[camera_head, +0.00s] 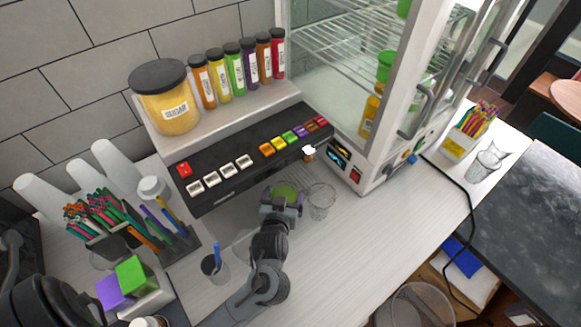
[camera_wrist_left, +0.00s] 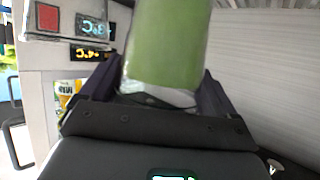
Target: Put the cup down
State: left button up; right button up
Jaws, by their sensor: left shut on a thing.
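My left gripper (camera_head: 284,205) is shut on a cup (camera_head: 286,193) that shows green, in front of the black panel with coloured buttons. In the left wrist view the green cup (camera_wrist_left: 168,45) stands between the two fingers of my left gripper (camera_wrist_left: 155,95). The gripper hides part of the cup, and I cannot tell whether its base touches the counter (camera_head: 365,235). A clear empty cup (camera_head: 320,202) stands on the counter just right of the gripper. My right gripper is not in view.
The button panel (camera_head: 250,155) lies behind the gripper, and a glass cabinet (camera_head: 360,150) stands at the right. A small cup with a blue stick (camera_head: 213,268) and a straw holder (camera_head: 150,245) are at the left. The counter to the right front is clear.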

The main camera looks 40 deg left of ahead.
pick_arm(q)
jog(key=w+a+f, duration=0.1)
jog(key=w+a, duration=0.5)
jog(key=w, duration=0.4)
jog(key=shift+f, duration=0.15)
jog(key=shift+w+a+f, duration=0.1)
jog(key=o, duration=1.2)
jog(key=shift+f, duration=0.1)
jog(key=p+v, duration=0.1)
jog(key=v, duration=1.1)
